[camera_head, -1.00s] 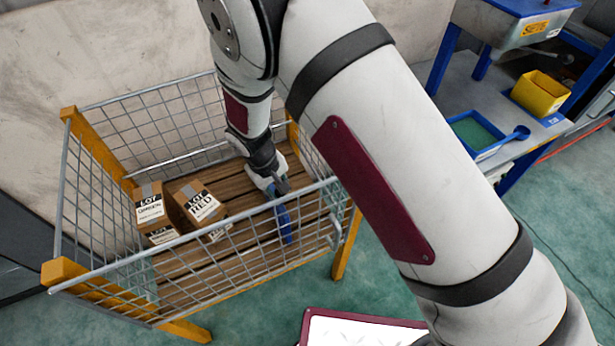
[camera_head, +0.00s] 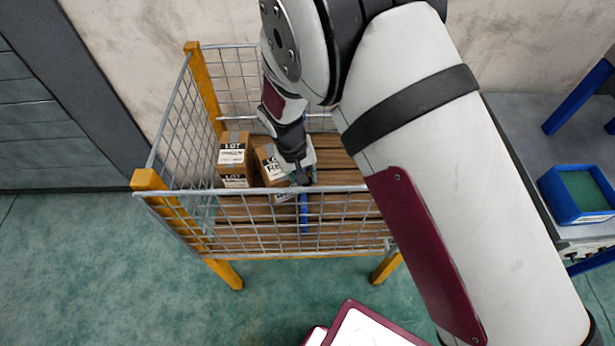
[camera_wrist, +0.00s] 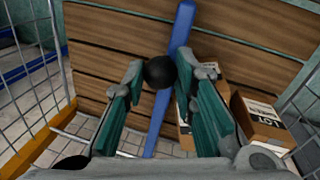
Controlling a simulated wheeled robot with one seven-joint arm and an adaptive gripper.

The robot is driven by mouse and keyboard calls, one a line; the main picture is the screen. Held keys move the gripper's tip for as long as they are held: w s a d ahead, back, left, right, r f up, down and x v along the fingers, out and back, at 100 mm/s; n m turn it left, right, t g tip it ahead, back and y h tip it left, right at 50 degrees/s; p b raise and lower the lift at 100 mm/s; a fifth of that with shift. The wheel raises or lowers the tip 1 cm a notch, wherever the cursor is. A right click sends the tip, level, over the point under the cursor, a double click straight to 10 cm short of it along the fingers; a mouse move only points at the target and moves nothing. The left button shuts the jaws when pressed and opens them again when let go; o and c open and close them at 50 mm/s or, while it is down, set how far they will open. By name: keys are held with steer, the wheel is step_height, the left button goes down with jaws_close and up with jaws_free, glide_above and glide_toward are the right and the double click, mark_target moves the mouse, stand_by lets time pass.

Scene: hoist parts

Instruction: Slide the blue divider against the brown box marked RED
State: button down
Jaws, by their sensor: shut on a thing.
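The blue divider (camera_head: 303,214) stands in a wire cage, to the right of the brown box marked RED (camera_head: 269,162). In the wrist view the divider (camera_wrist: 184,27) is a long blue bar with a black knob (camera_wrist: 160,71). My gripper (camera_head: 303,180) is shut on the divider by this knob, which sits between its fingers (camera_wrist: 159,88). My gripper partly covers the RED box in the head view, so I cannot tell whether divider and box touch.
Another brown LOT box (camera_head: 232,150) stands left of the RED box. The cage's wire front (camera_head: 260,235) and yellow posts (camera_head: 203,90) enclose a wooden slatted floor (camera_head: 335,160), which is clear right of the divider. A blue tray (camera_head: 582,192) is on a bench at right.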

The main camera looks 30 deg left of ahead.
steer(key=c, duration=1.6)
jaws_free()
steer(key=r, duration=0.4)
steer(key=s+a+r, duration=0.1)
steer(key=r, duration=0.6)
steer(key=shift+s+a+r, duration=0.3)
steer(key=shift+s+r, duration=0.05)
steer(key=shift+r, duration=0.05)
